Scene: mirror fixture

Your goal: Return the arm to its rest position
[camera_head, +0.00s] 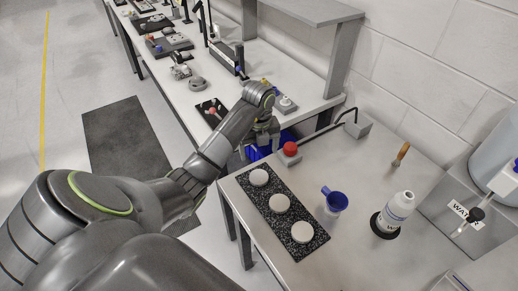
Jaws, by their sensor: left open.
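My left arm (205,165) comes in from the lower left and stretches forward to the gap between the near table and the farther workbench. My left gripper (266,140) hangs down from the wrist past the near table's far left corner. It is open, and I see nothing held in it. Its fingertips are small and partly lost against a blue object (257,153) behind them. My right gripper is not in view.
A cluttered workbench (196,105) stands beyond. Floor at left is open.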

